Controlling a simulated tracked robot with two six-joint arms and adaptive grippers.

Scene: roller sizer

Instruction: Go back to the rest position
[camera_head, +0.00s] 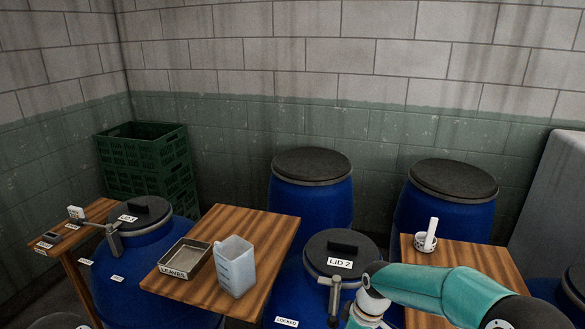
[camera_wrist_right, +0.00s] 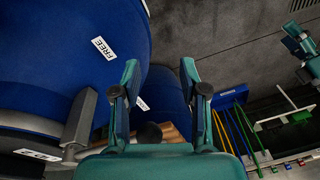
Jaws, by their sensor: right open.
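My right arm (camera_head: 440,285) comes in from the lower right in the head view and bends down at its near end in front of the drum marked LID 2; its gripper is below the picture there. In the right wrist view the right gripper (camera_wrist_right: 159,70) is open, its two teal fingers apart with nothing between them. A blue drum surface with a FREE label (camera_wrist_right: 103,47) is left of the fingers. My left gripper is not seen in the head view. A teal part, possibly of my other arm, shows at the right wrist view's upper right edge.
The LID 2 drum (camera_head: 340,250) stands centre right, another lidded drum (camera_head: 145,245) at left. A wooden table (camera_head: 265,228) holds a LEAVES tray (camera_head: 186,258) and a jug (camera_head: 235,266). Green crates (camera_head: 148,160) stand behind.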

